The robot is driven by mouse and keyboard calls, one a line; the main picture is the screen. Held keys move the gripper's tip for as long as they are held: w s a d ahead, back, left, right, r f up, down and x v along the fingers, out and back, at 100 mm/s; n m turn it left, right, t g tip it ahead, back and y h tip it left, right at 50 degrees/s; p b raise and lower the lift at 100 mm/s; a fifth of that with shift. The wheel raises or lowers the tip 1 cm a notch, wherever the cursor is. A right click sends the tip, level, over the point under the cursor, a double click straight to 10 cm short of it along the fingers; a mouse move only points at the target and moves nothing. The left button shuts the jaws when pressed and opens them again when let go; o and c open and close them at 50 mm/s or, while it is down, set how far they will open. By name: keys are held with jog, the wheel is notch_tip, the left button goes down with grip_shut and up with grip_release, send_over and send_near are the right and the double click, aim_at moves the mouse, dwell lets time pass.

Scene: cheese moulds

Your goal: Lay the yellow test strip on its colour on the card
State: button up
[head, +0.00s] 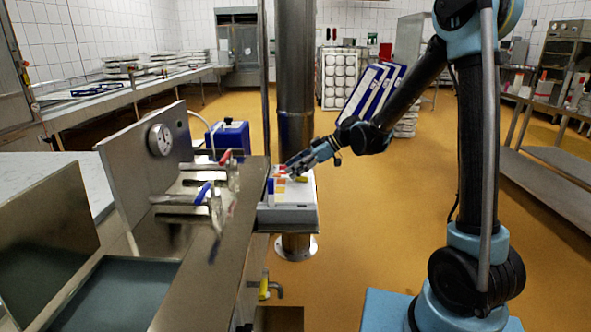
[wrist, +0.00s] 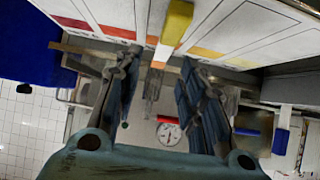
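The yellow test strip (wrist: 178,22) shows at the top of the wrist view, over the white card. A short white piece and an orange end show below its yellow part; I cannot tell if they belong to it. The card (wrist: 225,18) has red, orange and yellow patches along its near edge; in the head view the card (head: 292,190) lies on a pale box. My gripper (wrist: 160,58) is open, its two fingers apart, with the strip showing beyond the gap between them. In the head view my gripper (head: 290,165) is low over the card's far part and hides some of it.
The box stands on a small shelf beside a steel counter (head: 205,270). Left of it are valves with a red handle (head: 225,157) and a blue handle (head: 203,193), and a pressure gauge (head: 160,140). A blue box (head: 228,137) stands behind.

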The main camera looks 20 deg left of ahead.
jog(key=v, duration=1.2)
jog(key=shift+d, duration=0.1)
dwell(0.6)
jog(key=s+d+f+m+t+h, duration=0.15)
jog(key=s+d+m, duration=0.3)
jog(key=d, duration=0.55)
jog(key=s+d+f+m+t+h, duration=0.1)
jog(key=s+d+m+t+h, duration=0.25)
jog(key=d, duration=0.75)
jog(key=s+d+f+m+h, duration=0.2)
jog(key=s+d+f+m, duration=0.2)
jog(key=d, duration=0.6)
jog(key=s+d+f+m+h, duration=0.3)
jog(key=s+d+f+m, duration=0.2)
jog(key=s+d+m, duration=0.4)
jog(key=shift+s+d+f+t, duration=0.2)
jog(key=shift+s+d+t, duration=0.15)
jog(key=shift+s, duration=0.35)
jog(key=shift+s, duration=0.15)
jog(key=shift+c, duration=0.4)
